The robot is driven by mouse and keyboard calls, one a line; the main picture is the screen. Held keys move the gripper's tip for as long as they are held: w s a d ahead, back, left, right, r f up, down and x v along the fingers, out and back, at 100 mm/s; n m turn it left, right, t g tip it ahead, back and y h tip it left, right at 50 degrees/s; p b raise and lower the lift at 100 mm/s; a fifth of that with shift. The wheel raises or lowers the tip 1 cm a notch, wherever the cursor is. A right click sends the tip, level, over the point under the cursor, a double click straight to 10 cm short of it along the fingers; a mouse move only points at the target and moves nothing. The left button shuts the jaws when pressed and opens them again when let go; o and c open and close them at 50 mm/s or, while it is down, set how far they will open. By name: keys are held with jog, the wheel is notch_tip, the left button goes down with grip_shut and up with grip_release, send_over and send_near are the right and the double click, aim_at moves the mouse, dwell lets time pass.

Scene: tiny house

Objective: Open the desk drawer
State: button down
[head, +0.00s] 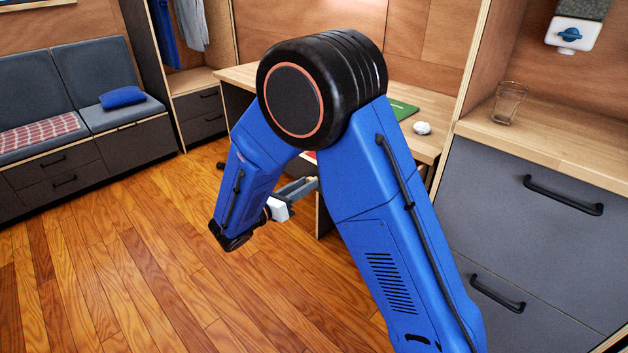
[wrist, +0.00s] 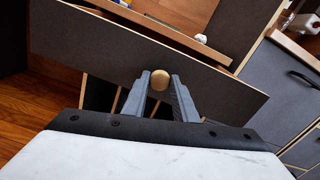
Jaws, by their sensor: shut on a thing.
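The desk drawer shows in the wrist view as a long dark front panel (wrist: 225,92), slanting across the picture. A round light wooden knob (wrist: 159,76) sits on it near the middle. My gripper (wrist: 160,84) has its two grey fingers on either side of the knob and is shut on it. In the head view my gripper (head: 300,188) is low beside the desk (head: 238,76), below the level of its top. My blue arm hides most of the desk front and the drawer there. I cannot tell how far the drawer stands out from the desk.
A green book (head: 402,109) and a small white object (head: 422,128) lie on the desk top. A grey cabinet (head: 540,240) with black handles and a glass (head: 509,103) on it stands at right. A bench (head: 90,85) is at left. Wooden floor (head: 130,250) in between is clear.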

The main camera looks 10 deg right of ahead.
jog(key=shift+v, duration=1.3)
jog(key=c, duration=1.4)
grip_release()
jog(key=shift+c, duration=0.2)
jog(key=v, duration=1.7)
jog(key=shift+a, duration=0.15)
jog(key=shift+s, duration=0.15)
